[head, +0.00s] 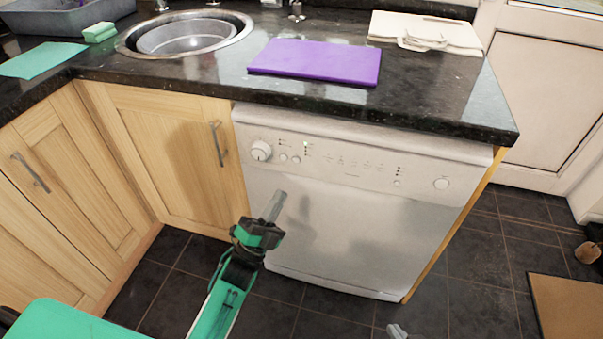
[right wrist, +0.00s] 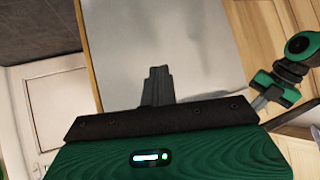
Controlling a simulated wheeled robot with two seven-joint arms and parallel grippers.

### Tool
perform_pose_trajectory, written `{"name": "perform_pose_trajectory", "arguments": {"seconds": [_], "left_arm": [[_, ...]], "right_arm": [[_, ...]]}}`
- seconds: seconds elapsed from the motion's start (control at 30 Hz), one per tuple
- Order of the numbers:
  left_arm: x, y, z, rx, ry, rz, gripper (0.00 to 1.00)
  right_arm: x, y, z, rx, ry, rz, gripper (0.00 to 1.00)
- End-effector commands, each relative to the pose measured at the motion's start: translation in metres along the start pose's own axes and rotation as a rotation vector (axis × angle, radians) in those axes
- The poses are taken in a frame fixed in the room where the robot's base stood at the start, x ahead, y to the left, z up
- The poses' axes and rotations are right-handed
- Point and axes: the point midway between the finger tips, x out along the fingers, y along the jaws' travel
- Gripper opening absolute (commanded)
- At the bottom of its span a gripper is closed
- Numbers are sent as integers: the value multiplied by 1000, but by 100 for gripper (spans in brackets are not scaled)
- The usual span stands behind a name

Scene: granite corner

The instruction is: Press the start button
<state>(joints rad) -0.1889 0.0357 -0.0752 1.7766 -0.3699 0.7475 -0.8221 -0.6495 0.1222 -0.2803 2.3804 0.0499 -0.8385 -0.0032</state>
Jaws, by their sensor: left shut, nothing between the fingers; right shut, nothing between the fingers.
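A white dishwasher (head: 350,235) stands under the granite worktop, its door shut. Its control panel (head: 340,160) has a dial (head: 261,150) at the left, small buttons beside it, and a round button (head: 441,184) at the far right. The lettering is too small to tell which is the start button. My left gripper (head: 275,206) is shut and empty, in front of the door's left part, below the panel. My right gripper (head: 397,331) is shut and empty, just showing at the bottom edge. In the right wrist view its fingers (right wrist: 157,85) point toward the dishwasher door (right wrist: 195,50).
Wooden cupboards (head: 170,160) adjoin the dishwasher on the left. On the worktop are a purple board (head: 315,62), a sink (head: 185,36) and a pale board (head: 430,32). A brown mat (head: 568,305) lies at the lower right.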

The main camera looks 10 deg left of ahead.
Motion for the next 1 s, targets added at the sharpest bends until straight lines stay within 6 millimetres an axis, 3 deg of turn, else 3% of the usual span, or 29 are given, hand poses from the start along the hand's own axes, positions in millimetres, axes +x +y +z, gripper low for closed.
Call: {"name": "perform_pose_trajectory", "arguments": {"seconds": [0.57, 1.0], "left_arm": [[6, -1, 1, 15, 13, -18, 0], [47, 28, 31, 14, 14, -18, 0]], "right_arm": [[-1, -3, -3, 1, 27, -9, 0], [11, -31, -12, 19, 253, -79, 0]]}}
